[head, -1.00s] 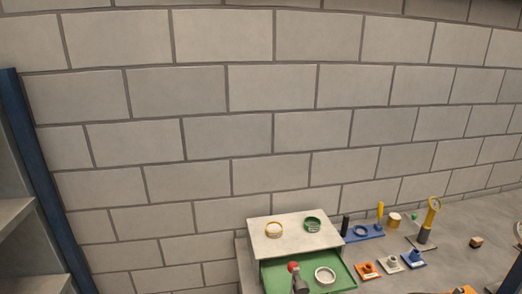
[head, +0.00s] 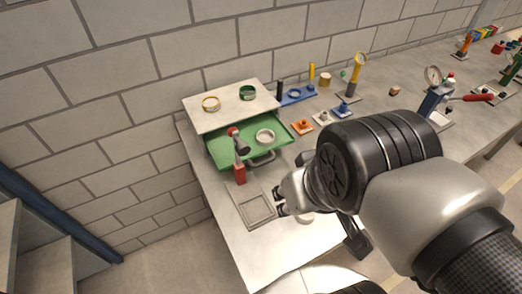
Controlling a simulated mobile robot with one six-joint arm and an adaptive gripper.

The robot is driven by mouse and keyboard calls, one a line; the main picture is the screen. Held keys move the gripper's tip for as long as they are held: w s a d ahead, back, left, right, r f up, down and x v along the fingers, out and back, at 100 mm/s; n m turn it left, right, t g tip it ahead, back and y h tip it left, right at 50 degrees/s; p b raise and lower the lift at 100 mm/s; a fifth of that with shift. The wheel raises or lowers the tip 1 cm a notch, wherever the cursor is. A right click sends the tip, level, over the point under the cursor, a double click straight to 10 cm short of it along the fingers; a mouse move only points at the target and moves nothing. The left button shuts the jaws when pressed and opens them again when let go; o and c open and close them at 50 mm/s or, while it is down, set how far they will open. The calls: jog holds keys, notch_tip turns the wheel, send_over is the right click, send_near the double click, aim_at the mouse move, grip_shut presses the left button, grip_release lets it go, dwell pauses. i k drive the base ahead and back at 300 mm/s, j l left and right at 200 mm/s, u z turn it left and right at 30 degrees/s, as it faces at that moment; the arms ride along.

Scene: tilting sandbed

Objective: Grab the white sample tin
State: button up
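The white sample tin (head: 265,136) is a short round tin that lies in the open green drawer (head: 222,153), towards its right side. My gripper (head: 279,205) shows small and dark at the end of my arm, low over the bench in front of the drawer. It is apart from the tin, nearer to the camera. My own wrist hides much of it, so I cannot see whether its fingers are open.
A yellow-rimmed tin (head: 210,104) and a green tin (head: 247,93) stand on the cabinet top (head: 228,106). A red-and-black tool (head: 239,160) stands at the drawer's front. A grey square frame (head: 253,207) lies on the bench. Small coloured fixtures (head: 302,126) stand right of the drawer.

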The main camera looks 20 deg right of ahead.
aim_at(264, 137)
jog(key=j+z, duration=0.1)
jog(key=j, duration=0.25)
jog(key=k+j+z, duration=0.1)
jog(key=j, duration=0.2)
jog(key=i+j+z, duration=0.35)
jog(key=j, duration=0.35)
jog(key=i+j+z, duration=0.15)
jog(key=i+j, duration=0.15)
jog(key=i+j+z, duration=0.2)
jog(key=j, duration=0.25)
jog(key=i+j, duration=0.15)
jog(key=j+z, duration=0.05)
